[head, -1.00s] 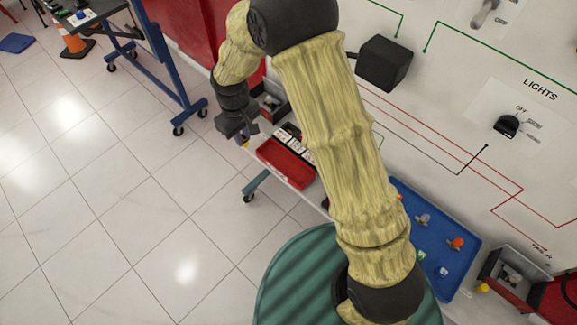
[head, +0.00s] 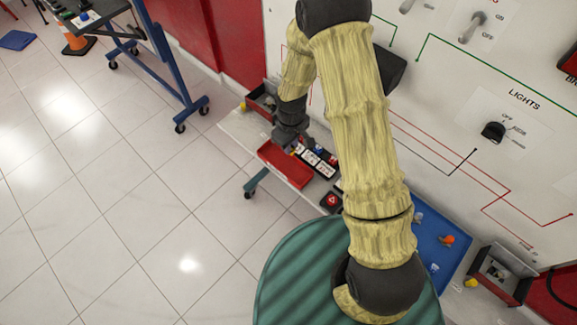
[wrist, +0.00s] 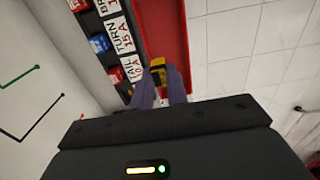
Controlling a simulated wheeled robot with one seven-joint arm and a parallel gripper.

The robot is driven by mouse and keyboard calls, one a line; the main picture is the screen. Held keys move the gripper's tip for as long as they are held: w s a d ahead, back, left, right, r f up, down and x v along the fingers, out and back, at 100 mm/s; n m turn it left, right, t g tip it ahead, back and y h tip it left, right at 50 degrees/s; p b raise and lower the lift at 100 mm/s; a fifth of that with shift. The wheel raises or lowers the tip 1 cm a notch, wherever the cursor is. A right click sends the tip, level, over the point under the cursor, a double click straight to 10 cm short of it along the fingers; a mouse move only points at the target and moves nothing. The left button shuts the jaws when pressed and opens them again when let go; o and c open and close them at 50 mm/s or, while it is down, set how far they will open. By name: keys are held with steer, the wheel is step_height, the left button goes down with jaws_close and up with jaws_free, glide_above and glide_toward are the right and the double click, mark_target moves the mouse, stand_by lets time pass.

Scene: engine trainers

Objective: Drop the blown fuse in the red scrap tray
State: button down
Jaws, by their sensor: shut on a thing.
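My gripper (wrist: 160,88) is shut on a small yellow fuse (wrist: 157,63), held between its two purple fingertips in the wrist view. The red scrap tray (wrist: 172,25) lies just beyond the fingertips there, to the upper right of the fuse. In the head view the red tray (head: 285,168) is on a narrow white shelf, and my gripper (head: 294,147) is at its far, wall-side edge. The fuse is too small to make out clearly in the head view. Whether it is directly above the tray I cannot tell.
A dark fuse panel with white labels (head: 318,162) stands right beside the tray; it holds blue and red fuses (wrist: 100,43) in the wrist view. A grey and red box (head: 262,97) is at the shelf's far end. A blue tray (head: 440,240) lies to the right.

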steer(key=shift+f+b, duration=2.15)
steer(key=shift+f, duration=0.75)
steer(key=c, duration=1.3)
jaws_free()
step_height(320, 180, up, 18)
steer(key=shift+f, duration=0.25)
